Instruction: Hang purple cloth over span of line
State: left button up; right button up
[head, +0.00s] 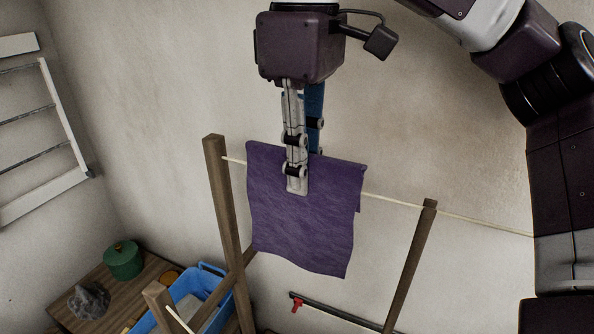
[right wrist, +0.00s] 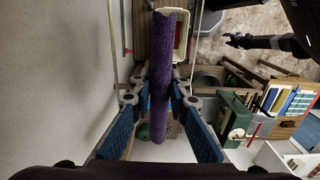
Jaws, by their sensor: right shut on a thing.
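The purple cloth (head: 305,230) hangs folded, with its top edge slightly above the pale line (head: 395,200). The line disappears behind its front panel and comes out on the right; a sliver of back panel shows there. I cannot tell whether the fold rests on the line. My right gripper (head: 304,180) points down with one finger in front of the cloth and one behind, shut on it near the middle of its top edge. In the right wrist view the cloth (right wrist: 167,75) is a narrow purple strip between the fingers. My left gripper is not in the head view.
Wooden posts stand left (head: 219,220) and right (head: 410,265) of the cloth. A blue basket (head: 207,284) and a table with a green pot (head: 123,260) and a grey rock (head: 89,301) are lower left. In the right wrist view a dark arm-like shape (right wrist: 265,42) is upper right.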

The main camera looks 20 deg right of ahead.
jog(key=shift+w+d, duration=0.7)
jog(key=shift+d, duration=0.15)
jog(key=shift+w+d, duration=0.4)
jog(key=shift+d, duration=0.05)
jog(key=w+d, duration=0.2)
jog(key=d, duration=0.1)
jog(key=shift+w, duration=0.35)
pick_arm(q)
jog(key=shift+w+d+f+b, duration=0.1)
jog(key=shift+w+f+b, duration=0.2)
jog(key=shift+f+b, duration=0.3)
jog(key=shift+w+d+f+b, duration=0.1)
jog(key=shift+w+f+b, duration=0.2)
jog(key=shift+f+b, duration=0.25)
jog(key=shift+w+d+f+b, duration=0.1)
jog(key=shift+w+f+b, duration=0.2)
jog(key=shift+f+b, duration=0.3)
pick_arm(e)
jog(key=shift+f, duration=3.9)
